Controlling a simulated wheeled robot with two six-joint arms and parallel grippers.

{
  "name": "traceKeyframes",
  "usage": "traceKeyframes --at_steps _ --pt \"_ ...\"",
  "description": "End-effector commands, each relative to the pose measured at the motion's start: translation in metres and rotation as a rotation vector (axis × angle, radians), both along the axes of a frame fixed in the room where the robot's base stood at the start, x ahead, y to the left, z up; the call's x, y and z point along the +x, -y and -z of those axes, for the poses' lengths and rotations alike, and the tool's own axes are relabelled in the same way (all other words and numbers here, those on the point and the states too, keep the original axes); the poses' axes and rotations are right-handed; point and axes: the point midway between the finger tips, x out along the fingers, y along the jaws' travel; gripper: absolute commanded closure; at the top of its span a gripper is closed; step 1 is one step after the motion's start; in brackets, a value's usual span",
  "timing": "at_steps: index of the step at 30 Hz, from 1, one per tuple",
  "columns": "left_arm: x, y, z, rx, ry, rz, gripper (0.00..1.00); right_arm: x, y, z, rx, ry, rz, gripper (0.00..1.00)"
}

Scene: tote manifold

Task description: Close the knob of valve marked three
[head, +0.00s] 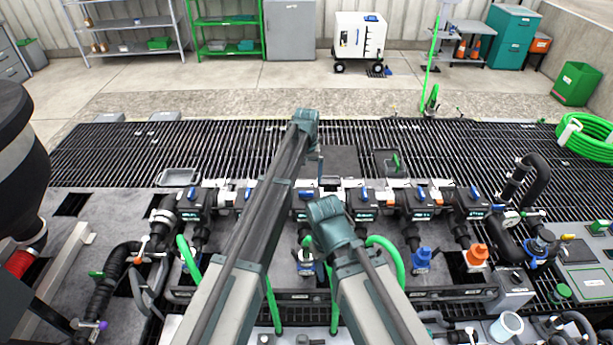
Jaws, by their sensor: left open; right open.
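A manifold (335,292) spans the middle of the head view with a row of valves with small handles on top. The valve markings are too small to read, so I cannot tell which is three. My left gripper (318,168) is open, mostly hidden by its own arm, above and behind the central valves. My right gripper (323,268) is open, largely hidden below its arm, in front of the central valves. Neither visibly holds anything.
Green hoses (385,247) loop in front of the valves. Blue (421,258) and orange (476,255) fittings stand front right. Black pipes (528,180) rise at the right. A shallow tray (178,177) lies behind the manifold on open grating (215,145).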

Motion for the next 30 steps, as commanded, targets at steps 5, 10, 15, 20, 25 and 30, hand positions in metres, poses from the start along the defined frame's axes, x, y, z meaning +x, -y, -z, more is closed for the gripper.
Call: traceKeyframes --at_steps 5,10,15,20,25,30 --pt "0.048 0.002 -0.024 -0.014 0.002 -0.043 0.00 0.000 -0.001 -0.024 0.000 0.000 0.001 0.50" --pt "0.052 0.001 -0.024 -0.017 0.003 -0.051 0.00 0.000 -0.001 -0.024 0.000 0.000 0.002 0.50" --pt "0.051 0.001 -0.019 -0.017 0.003 -0.050 0.00 0.000 -0.001 -0.019 0.000 0.000 0.001 0.50" --pt "0.051 0.001 -0.009 -0.016 0.003 -0.050 0.00 0.000 -0.001 -0.009 0.000 0.000 -0.001 0.50" --pt "0.051 0.001 0.011 -0.016 0.003 -0.050 0.00 0.000 -0.001 0.011 -0.001 0.000 -0.005 0.50" --pt "0.051 0.001 0.035 -0.016 0.003 -0.050 0.00 0.000 -0.001 0.035 -0.001 -0.001 -0.008 0.50"
